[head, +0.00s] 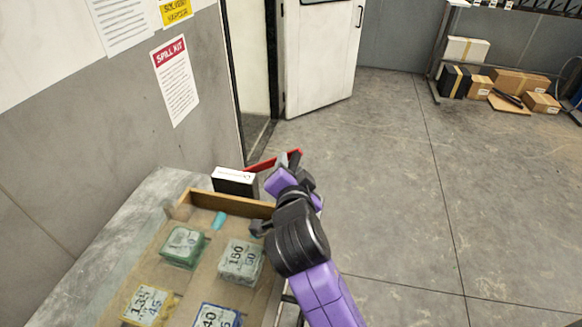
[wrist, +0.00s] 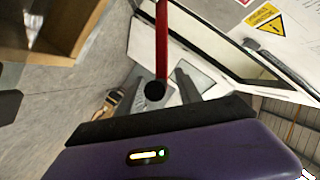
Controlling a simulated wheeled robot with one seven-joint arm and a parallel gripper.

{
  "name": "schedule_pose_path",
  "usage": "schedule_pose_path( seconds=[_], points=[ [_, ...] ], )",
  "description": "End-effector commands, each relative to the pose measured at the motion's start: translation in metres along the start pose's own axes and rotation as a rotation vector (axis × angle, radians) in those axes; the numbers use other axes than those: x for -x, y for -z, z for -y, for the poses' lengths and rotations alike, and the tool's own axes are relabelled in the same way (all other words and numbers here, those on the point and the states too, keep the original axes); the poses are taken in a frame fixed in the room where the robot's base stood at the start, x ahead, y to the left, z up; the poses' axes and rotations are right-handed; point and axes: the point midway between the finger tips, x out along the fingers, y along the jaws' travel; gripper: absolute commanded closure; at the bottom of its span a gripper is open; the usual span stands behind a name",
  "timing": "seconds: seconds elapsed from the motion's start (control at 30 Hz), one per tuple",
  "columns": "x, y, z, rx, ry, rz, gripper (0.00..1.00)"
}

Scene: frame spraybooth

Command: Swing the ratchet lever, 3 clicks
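The red ratchet lever (wrist: 162,42) runs down from the top of the wrist view to a round black end (wrist: 155,91). This end sits between the two grey fingers of my gripper (wrist: 157,88), with a gap visible on each side. The fingers stand apart. In the head view, red parts of the lever (head: 261,164) show at my gripper (head: 282,161), beyond the tray's far edge. The ratchet body and the lever's pivot are not clearly visible.
A wooden tray (head: 196,194) with several numbered blocks sits on a grey bench (head: 140,220) at lower left. A black box with a white top (head: 235,180) stands by its far edge. Cartons (head: 520,82) lie at far right. The floor (head: 400,170) right of my arm is clear.

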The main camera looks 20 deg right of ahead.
Motion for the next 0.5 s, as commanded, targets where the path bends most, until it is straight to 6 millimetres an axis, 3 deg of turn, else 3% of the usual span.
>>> schedule_pose_path(
  seconds=[0.03,0.2,0.5],
  points=[
    [0.0002,-0.0001,0.0000,0.000,0.000,0.000,0.66],
    [0.0003,-0.0002,0.0001,0.000,0.000,0.000,1.00],
    [0.0006,-0.0005,0.0004,0.000,0.001,0.001,1.00]
  ],
)
